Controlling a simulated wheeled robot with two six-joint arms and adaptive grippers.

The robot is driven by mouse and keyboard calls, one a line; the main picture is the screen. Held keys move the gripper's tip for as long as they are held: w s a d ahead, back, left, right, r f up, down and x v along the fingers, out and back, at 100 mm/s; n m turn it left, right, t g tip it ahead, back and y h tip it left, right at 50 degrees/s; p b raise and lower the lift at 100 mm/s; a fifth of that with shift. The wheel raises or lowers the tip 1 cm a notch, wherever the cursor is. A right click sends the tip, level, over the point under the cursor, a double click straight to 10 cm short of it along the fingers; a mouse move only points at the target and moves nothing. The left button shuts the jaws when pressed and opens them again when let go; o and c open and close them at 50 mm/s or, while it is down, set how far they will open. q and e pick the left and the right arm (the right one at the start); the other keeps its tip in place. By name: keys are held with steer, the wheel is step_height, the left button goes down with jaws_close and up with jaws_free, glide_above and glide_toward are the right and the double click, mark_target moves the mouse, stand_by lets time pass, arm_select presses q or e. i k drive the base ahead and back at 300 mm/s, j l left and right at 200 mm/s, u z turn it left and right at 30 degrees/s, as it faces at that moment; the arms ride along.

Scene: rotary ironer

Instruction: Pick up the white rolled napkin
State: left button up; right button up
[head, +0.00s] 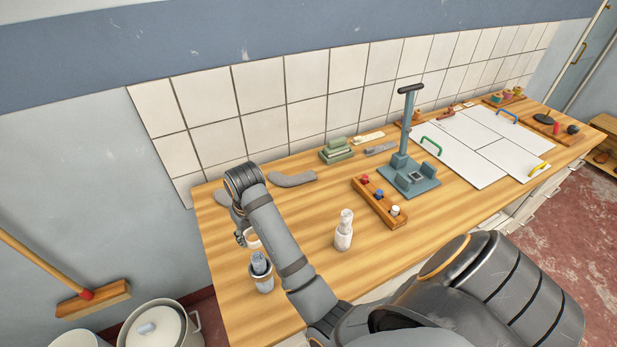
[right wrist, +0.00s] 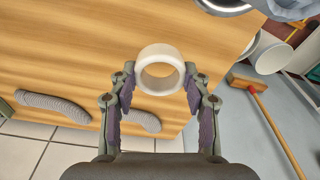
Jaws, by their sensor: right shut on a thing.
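The white rolled napkin (head: 344,222) appears to be the pale upright roll on the wooden table, with a white band around its lower part. My right gripper (head: 249,239) is left of it, well apart, over the table's left end. In the right wrist view, my right gripper (right wrist: 160,82) is shut on a white ring (right wrist: 160,51), whose open hole faces the camera. The ring also shows small in the head view (head: 253,241). A blue-grey roll (head: 259,262) stands in a grey cup (head: 264,282) just below the gripper. My left gripper is out of view.
A wooden block with red, blue and white knobs (head: 369,200) and a blue-grey stand (head: 410,182) lie right of the napkin. Grey curved pieces (head: 292,179) and green stacked blocks (head: 335,151) are at the back. A broom (head: 93,299) and white pot (head: 163,333) are off the left end.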

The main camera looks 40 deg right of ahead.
mark_target(343, 233)
steer(key=k+z, duration=0.1)
steer(key=z, duration=0.3)
steer(key=k+z, duration=0.15)
steer(key=z, duration=0.2)
steer(key=k+l+z, duration=0.1)
steer(key=z, duration=0.3)
steer(key=k+l+z, duration=0.1)
steer(key=z, duration=0.25)
steer(key=l+u, duration=0.1)
steer(key=l, duration=0.4)
steer(key=i+l+u, duration=0.2)
steer(key=l+u, duration=0.15)
steer(key=u, duration=0.15)
steer(key=i+l+u, duration=0.15)
steer(key=l+u, duration=0.3)
